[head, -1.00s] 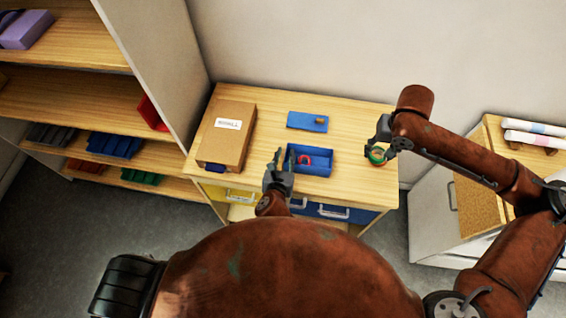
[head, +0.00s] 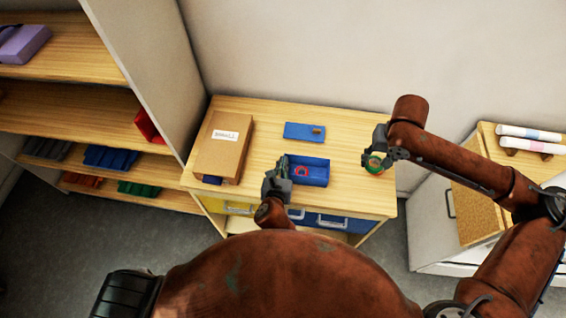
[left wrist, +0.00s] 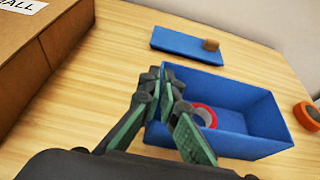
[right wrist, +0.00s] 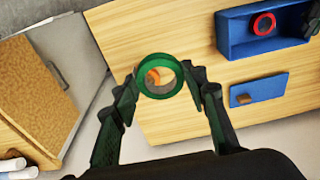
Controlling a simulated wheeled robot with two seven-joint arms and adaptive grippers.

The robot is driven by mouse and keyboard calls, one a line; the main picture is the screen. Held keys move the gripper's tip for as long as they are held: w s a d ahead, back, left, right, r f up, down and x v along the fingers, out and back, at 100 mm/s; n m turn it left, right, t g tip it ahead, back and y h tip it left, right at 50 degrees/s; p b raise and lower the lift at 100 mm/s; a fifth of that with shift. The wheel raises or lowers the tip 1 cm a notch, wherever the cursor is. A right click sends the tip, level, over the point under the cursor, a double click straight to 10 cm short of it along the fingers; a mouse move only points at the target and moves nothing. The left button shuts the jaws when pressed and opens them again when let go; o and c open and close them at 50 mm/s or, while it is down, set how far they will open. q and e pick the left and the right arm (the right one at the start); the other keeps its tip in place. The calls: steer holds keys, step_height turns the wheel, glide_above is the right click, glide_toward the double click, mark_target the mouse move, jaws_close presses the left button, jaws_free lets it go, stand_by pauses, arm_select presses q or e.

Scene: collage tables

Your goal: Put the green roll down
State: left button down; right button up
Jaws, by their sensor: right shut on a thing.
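My right gripper (head: 374,155) is shut on the green roll (right wrist: 148,88) near the right end of the wooden tabletop. The roll also shows in the head view (head: 375,164). An orange roll (right wrist: 152,77) shows partly through its hole; it also shows in the left wrist view (left wrist: 307,115). I cannot tell whether the green roll touches it. My left gripper (left wrist: 160,76) looks shut and empty at the left end of the open blue box (left wrist: 262,128). A red roll (left wrist: 204,115) is inside that box.
A blue lid (head: 304,131) with a small brown knob lies behind the box. A labelled cardboard box (head: 220,155) stands at the left. Right of the table is a cabinet (head: 456,185) with white paper rolls (head: 530,139). The tabletop's back right is clear.

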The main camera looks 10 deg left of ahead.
steer(key=m, duration=0.2)
glide_above(308, 173)
step_height(308, 173, down, 2)
step_height(308, 173, down, 10)
steer(key=shift+f, duration=0.15)
steer(key=shift+f, duration=0.1)
steer(key=shift+f, duration=0.35)
steer(key=shift+f, duration=0.1)
steer(key=o, duration=1)
steer(key=shift+c, duration=0.2)
